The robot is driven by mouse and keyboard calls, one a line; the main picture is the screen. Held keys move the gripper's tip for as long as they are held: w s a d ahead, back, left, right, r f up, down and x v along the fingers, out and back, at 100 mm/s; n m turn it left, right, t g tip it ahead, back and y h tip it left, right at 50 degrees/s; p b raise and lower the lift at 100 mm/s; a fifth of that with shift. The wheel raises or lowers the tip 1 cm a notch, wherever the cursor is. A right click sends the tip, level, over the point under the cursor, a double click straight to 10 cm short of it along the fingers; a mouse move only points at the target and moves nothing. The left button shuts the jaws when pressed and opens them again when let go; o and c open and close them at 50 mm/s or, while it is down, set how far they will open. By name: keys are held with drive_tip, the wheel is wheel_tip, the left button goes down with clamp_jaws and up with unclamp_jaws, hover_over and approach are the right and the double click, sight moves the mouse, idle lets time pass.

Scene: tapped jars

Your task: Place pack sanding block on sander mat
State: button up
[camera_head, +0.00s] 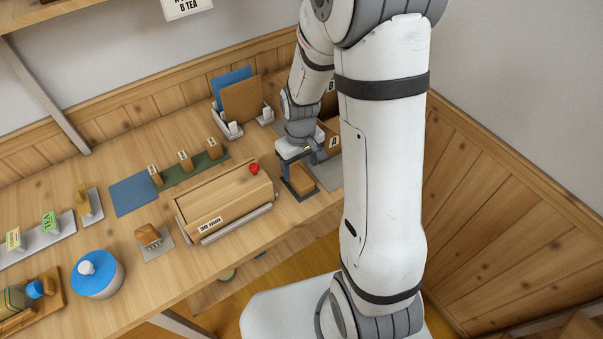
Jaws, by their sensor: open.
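My gripper (298,174) is at the right end of the bench, pointing down, with its dark fingers apart. A brown block (302,180) shows between or just behind the fingers; it may be the sanding block, and I cannot tell whether the fingers touch it. A grey flat mat (327,174) lies just right of the gripper, partly hidden by my arm. Another small grey mat (157,249) at the front carries a brown block-like piece (147,235) with pale tines or bristles. I cannot tell which mat is the sander mat.
A long wooden box with a red knob (228,199) stands left of the gripper. Behind it are a green strip with small labelled blocks (186,169), a blue mat (134,194) and upright boards (241,101). A blue-lidded jar (97,274) stands front left. Labelled boxes (333,143) stand behind my arm.

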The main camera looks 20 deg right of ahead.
sight(301, 178)
drive_tip(key=s+r+m+t, duration=0.1)
drive_tip(key=s+r, duration=0.6)
drive_tip(key=r, duration=0.2)
drive_tip(key=s+r+m+t, duration=0.2)
drive_tip(key=s+r, duration=0.5)
drive_tip(key=r, duration=0.3)
drive_tip(key=shift+d+r+m, duration=0.25)
drive_tip(key=shift+d+m, duration=0.05)
drive_tip(key=shift+d, duration=0.05)
